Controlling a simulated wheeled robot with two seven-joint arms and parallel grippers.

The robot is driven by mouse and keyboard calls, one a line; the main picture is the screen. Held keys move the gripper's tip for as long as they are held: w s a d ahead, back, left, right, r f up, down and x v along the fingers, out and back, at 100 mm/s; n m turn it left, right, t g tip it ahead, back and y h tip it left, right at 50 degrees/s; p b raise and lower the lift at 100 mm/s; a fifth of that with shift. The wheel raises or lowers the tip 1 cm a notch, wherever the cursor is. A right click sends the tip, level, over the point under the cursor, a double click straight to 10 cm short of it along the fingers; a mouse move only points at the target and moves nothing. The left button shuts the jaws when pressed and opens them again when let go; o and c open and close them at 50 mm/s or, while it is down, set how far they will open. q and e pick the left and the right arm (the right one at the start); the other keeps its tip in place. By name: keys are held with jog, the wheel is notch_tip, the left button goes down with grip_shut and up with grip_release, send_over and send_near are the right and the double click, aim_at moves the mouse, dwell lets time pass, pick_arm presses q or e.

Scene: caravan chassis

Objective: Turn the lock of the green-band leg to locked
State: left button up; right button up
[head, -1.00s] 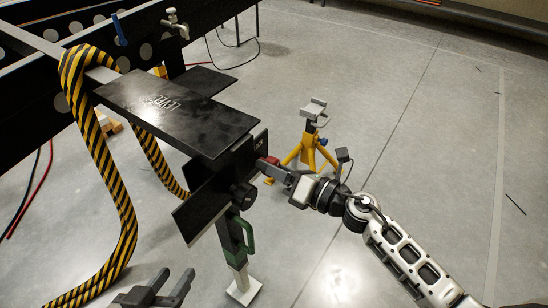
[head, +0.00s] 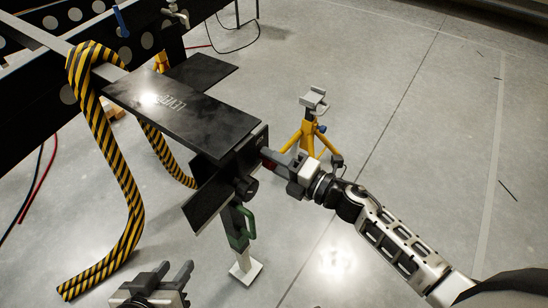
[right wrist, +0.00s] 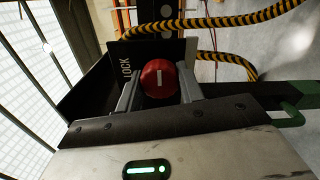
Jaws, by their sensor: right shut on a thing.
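The green-band leg (head: 239,232) stands upright under a black bracket, with a green handle and a pale square foot (head: 245,273). Its red lock knob (right wrist: 159,78) shows round in the right wrist view, with a white line running up and down in that picture. The word LOCK (right wrist: 126,70) is on the dark plate left of it. My right gripper (head: 272,160) is shut on the knob, one finger on each side; in the head view it mostly hides the knob. My left gripper (head: 172,272) is open and empty at the bottom, apart from the leg.
A black step plate (head: 180,110) lies above the leg beside the dark chassis beam (head: 140,38). A yellow-black striped hose (head: 115,165) hangs to the floor at left. A yellow stand (head: 307,130) stands behind my right gripper. The floor at right is clear.

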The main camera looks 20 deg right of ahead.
dwell(0.4)
jog(key=o, duration=1)
jog(key=v, duration=1.6)
jog(key=shift+p, duration=0.3)
